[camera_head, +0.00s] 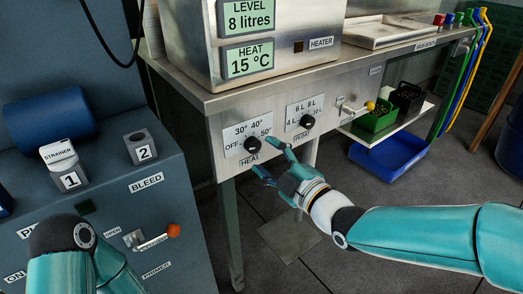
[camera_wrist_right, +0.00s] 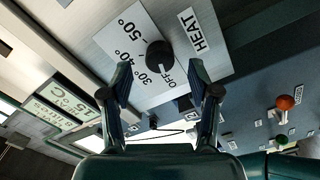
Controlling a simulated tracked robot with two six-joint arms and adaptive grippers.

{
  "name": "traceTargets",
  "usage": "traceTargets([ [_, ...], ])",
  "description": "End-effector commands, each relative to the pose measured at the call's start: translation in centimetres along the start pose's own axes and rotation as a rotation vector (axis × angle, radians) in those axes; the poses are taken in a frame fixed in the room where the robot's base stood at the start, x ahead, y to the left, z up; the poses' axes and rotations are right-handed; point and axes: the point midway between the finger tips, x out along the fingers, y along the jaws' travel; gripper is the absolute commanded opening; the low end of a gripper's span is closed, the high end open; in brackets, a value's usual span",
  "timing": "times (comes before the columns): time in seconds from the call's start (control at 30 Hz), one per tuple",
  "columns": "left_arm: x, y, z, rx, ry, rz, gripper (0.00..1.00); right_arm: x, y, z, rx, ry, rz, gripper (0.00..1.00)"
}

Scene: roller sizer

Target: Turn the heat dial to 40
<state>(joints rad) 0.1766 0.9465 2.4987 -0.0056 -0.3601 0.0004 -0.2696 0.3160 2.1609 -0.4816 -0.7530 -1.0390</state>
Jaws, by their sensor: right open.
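The heat dial (camera_head: 252,146) is a round black knob on a white plate marked OFF, 30°, 40° and 50°, on the front of the steel bench. It also shows in the right wrist view (camera_wrist_right: 159,54). Which mark it points to is hard to tell. The heat display (camera_head: 249,61) reads 15 °C. My right gripper (camera_head: 266,158) is open and empty in front of the dial. In the right wrist view its fingers (camera_wrist_right: 163,78) point towards the dial, one on each side of it in the picture; contact is not visible. My left gripper is out of view.
A second black dial (camera_head: 307,121), marked in litres, is right of the heat dial. A small lever (camera_head: 352,109) is farther right. A blue-grey cabinet (camera_head: 110,190) with an orange-tipped lever (camera_head: 172,231) stands at left. A green crate (camera_head: 377,118) sits on a shelf.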

Motion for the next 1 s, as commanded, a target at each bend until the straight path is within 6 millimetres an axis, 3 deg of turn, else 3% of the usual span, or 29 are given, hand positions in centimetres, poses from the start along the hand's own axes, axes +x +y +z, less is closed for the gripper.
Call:
traceTargets([
  [0.23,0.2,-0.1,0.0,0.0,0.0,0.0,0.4,3.3,-0.1,0.0,0.0,0.0,-0.001,0.61],
  [0.63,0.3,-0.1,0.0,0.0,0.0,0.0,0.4,4.0,-0.1,0.0,0.001,0.0,-0.001,0.61],
  [1.0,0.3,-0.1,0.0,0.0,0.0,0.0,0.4,4.0,-0.1,0.0,0.001,0.0,-0.002,0.01],
])
